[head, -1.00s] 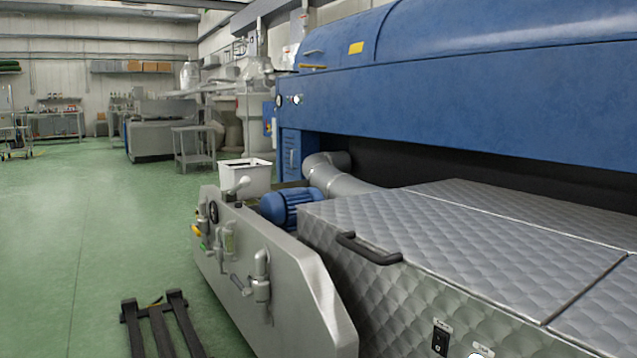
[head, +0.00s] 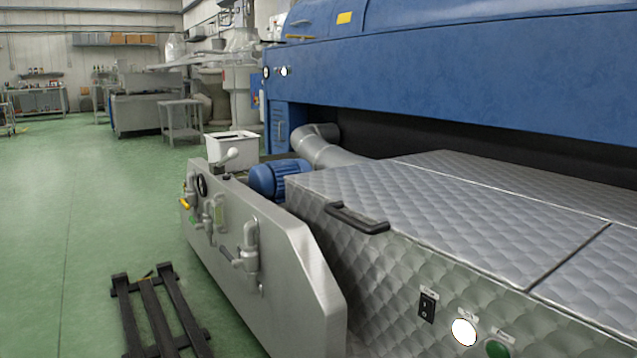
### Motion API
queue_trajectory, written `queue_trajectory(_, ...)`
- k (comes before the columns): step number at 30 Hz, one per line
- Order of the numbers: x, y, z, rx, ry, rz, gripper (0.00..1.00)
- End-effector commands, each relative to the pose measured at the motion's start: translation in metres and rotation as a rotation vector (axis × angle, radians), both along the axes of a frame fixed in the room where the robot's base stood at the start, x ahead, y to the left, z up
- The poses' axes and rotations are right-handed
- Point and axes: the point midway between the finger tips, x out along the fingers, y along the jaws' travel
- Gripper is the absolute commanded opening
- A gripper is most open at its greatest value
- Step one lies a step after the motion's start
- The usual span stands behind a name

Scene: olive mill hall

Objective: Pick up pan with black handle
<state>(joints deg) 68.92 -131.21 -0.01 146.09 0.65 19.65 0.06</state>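No pan with a black handle can be made out in the head view. A black handle (head: 356,218) shows on the quilted metal cover (head: 450,215) of the machine, fixed at its front edge; it is not on a pan. My gripper is not in view, so its state does not show.
A large blue machine (head: 450,80) fills the right side. A grey metal panel (head: 268,270) with valves stands before a blue motor (head: 277,178). A black slatted frame (head: 155,312) lies on the floor. A white bin (head: 232,150) and a metal table (head: 180,118) stand farther back. Green floor is clear at left.

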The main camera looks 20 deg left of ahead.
Motion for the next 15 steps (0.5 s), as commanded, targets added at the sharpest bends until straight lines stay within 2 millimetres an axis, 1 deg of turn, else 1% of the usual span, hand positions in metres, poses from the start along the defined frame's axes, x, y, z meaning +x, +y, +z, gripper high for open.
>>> queue_trajectory(1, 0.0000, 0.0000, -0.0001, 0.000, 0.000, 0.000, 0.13)
queue_trajectory(12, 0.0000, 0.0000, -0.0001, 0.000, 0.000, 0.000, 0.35)
queue_trajectory(15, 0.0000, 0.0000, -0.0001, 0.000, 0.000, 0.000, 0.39)
